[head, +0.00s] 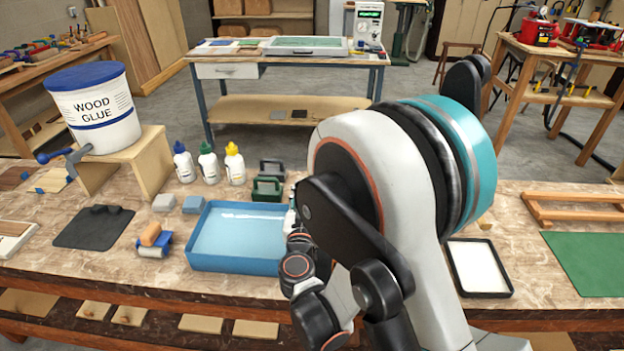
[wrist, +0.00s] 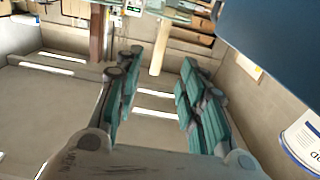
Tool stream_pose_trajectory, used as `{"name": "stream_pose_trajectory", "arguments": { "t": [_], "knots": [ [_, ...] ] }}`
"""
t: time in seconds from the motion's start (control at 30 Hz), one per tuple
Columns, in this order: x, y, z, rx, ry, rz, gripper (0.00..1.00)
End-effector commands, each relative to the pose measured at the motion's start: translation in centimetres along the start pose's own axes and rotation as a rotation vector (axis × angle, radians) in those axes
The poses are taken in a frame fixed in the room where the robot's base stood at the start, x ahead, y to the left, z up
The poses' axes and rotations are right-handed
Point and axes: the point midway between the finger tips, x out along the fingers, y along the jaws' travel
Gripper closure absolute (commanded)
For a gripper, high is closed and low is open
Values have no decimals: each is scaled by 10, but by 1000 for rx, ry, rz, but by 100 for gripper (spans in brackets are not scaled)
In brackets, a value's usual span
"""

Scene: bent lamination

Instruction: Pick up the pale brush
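I cannot make out a pale brush for certain in either view. A small tan piece (head: 487,221) shows just right of my arm in the head view, too hidden to name. My gripper (wrist: 156,68) is open in the wrist view, with its teal-padded fingers apart and nothing between them. It points out over the floor, clear of any object. In the head view my arm hides the gripper and part of the bench behind it.
The bench (head: 110,270) carries a blue tray (head: 238,262), a roller (head: 154,240), glue bottles (head: 208,163) and a wood glue bucket (head: 97,112) on a wooden stand (head: 140,165). A black-rimmed white tray (head: 478,266) and green mat (head: 592,262) lie right of my arm.

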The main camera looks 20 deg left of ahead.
Motion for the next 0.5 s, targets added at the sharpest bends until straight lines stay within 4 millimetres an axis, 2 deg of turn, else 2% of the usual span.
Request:
{"name": "stream_pose_trajectory", "arguments": {
  "t": [0.1,0.3,0.5],
  "knots": [
    [17,0,-6,1,0,0,63],
    [44,0,1,1,0,0,63],
    [57,0,0,1,0,0,63]
  ]
}}
